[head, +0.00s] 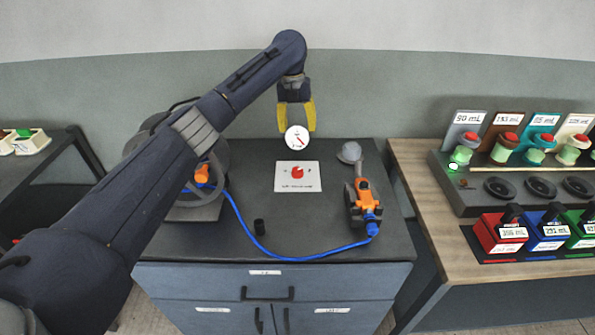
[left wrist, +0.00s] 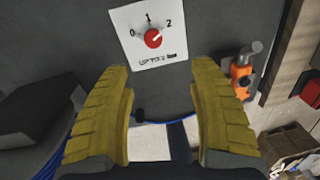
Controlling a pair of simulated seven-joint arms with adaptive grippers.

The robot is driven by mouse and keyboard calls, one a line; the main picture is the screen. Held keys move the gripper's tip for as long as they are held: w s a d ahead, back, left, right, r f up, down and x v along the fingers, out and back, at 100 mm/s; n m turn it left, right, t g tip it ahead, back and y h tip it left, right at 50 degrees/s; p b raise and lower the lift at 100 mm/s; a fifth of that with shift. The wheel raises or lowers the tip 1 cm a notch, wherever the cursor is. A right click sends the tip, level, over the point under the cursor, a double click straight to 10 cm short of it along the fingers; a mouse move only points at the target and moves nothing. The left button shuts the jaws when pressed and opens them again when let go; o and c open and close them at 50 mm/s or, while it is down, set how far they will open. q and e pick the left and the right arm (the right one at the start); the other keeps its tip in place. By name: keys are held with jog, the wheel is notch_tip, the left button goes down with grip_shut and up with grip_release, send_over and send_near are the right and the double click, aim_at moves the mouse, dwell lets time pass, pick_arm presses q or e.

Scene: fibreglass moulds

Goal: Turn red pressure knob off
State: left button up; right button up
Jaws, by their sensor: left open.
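The red knob (head: 297,172) sits on a white plate (head: 283,183) on the dark cabinet top. In the left wrist view the red knob (left wrist: 152,38) is ringed by the marks 0, 1 and 2, and its pale pointer seems to aim toward 2. A round white gauge (head: 297,138) with a red needle stands behind the plate. My left gripper (head: 297,118) has yellow fingers, open and empty, pointing down above the far part of the cabinet top. It is apart from the knob. Its fingers (left wrist: 162,85) also show in the left wrist view. My right gripper is not in view.
An orange tool (head: 362,195) lies right of the plate, with a blue hose (head: 300,258) curving along the front. A small black cylinder (head: 259,226) stands at front left. A wooden table (head: 430,195) with jars and coloured boxes is at right.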

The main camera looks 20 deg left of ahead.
pick_arm(q)
jog(key=f+y, duration=0.1)
send_near(297, 170)
jog(key=f, duration=1)
jog(key=shift+w+d+f, duration=0.1)
jog(key=shift+w+f, duration=0.05)
jog(key=shift+w, duration=0.1)
jog(key=shift+o, duration=0.2)
grip_shut()
